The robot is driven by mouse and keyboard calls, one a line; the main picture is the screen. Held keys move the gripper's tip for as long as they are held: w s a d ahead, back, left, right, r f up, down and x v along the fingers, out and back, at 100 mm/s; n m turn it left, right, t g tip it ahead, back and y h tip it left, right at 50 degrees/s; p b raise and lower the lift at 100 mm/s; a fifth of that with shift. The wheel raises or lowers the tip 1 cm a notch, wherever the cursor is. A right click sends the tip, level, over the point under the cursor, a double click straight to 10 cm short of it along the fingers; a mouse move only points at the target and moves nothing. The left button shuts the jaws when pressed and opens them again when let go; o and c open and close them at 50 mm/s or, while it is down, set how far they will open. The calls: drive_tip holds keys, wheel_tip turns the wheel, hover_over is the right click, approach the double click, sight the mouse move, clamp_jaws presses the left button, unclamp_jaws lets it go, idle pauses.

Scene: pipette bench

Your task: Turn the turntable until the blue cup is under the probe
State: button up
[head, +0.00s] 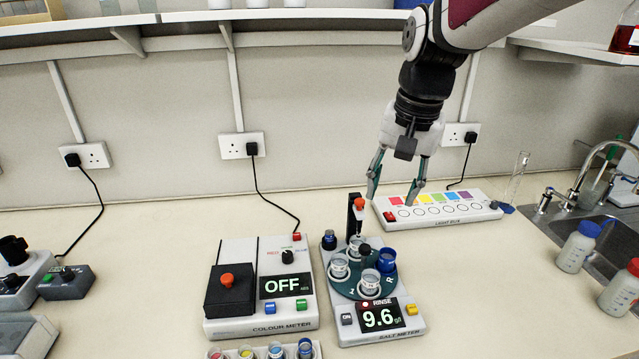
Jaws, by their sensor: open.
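The blue cup (387,261) is on the disc's right side, apart from the probe. Several pale cups, including one at the left (340,268) and one at the front (370,284), share the disc. A dark knob (365,249) rises near its middle. The probe (358,228) hangs from a black post with a red top at the back, over the rear pale cup. My gripper (392,197) is open and empty, above and behind the turntable, pointing down.
A colour meter (262,323) reading OFF stands close left of the salt meter. A light box (440,212) with coloured squares lies behind, below my gripper. Small coloured pots (276,350) are at the front edge. Bottles (577,247) and a sink are at the right; bench between is clear.

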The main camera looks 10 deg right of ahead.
sight(365, 247)
drive_tip(key=w+f+m+g+p, duration=0.1)
drive_tip(key=w+f+m+g, duration=0.15)
drive_tip(key=w+f, duration=0.65)
drive_tip(key=shift+m+t+h, duration=0.3)
drive_tip(key=shift+m+t, duration=0.05)
drive_tip(key=f, duration=0.4)
drive_tip(key=f+p, duration=0.1)
drive_tip(key=f, duration=0.3)
drive_tip(key=w+f+p, duration=0.1)
drive_tip(key=f, duration=0.3)
drive_tip(key=shift+a+f, duration=0.15)
drive_tip(key=shift+f, duration=0.25)
drive_tip(key=shift+s, duration=0.1)
clamp_jaws()
